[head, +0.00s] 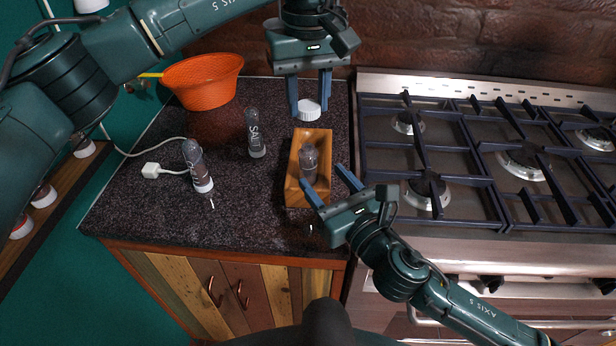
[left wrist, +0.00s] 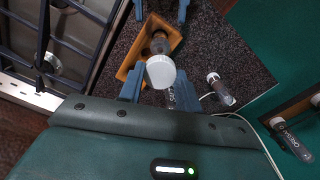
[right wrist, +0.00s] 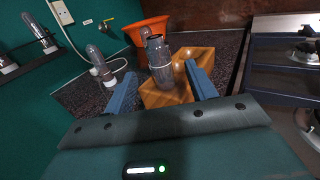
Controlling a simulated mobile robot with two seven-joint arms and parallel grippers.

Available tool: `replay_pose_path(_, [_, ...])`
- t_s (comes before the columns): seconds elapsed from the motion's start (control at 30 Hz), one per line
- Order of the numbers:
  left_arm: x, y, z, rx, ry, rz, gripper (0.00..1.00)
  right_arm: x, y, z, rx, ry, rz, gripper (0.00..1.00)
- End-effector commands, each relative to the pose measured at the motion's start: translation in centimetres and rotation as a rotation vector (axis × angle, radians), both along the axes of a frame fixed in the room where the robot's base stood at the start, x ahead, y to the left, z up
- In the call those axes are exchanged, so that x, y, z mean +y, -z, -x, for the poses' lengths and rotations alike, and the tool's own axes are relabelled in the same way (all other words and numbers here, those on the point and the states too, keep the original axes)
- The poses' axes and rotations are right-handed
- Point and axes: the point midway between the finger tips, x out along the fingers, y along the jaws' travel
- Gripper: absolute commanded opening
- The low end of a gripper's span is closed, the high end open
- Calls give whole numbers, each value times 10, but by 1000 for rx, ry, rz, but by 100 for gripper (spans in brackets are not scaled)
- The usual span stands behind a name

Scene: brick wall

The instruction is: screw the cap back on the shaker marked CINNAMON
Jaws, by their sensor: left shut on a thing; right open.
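A clear shaker with dark contents (head: 308,165) stands uncapped in a wooden tray (head: 291,190); its label cannot be read. It also shows in the left wrist view (left wrist: 158,45) and the right wrist view (right wrist: 160,62). My left gripper (head: 311,108) is shut on a white cap (head: 308,109), held beyond the shaker and apart from it. The cap also shows between the fingers in the left wrist view (left wrist: 160,72). My right gripper (head: 333,190) is open at the tray's near right side; its fingers stand apart, short of the shaker.
A shaker marked SALT (head: 255,135) stands left of the tray. Another shaker (head: 197,166) is farther left, near a white plug (head: 151,169). An orange basket (head: 203,82) is at the back left. The stove (head: 480,160) adjoins the counter on the right. The front left counter is clear.

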Motion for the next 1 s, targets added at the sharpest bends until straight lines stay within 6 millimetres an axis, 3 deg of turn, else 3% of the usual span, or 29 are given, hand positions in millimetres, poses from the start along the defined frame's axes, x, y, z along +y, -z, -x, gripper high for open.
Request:
replay_pose_path(0.2, [0, 0, 0, 0, 0, 0, 13, 23, -1, -35, 0, -2, -2, 56])
replay_pose_path(0.4, [0, 0, 0, 0, 0, 0, 13, 34, 0, -54, 0, 0, 0, 56])
replay_pose_path(0.83, [0, 0, 0, 0, 0, 0, 13, 37, 0, -59, 1, -1, 1, 55])
replay_pose_path(1.0, [0, 0, 0, 0, 0, 0, 13, 37, 0, -59, 1, -1, 1, 41])
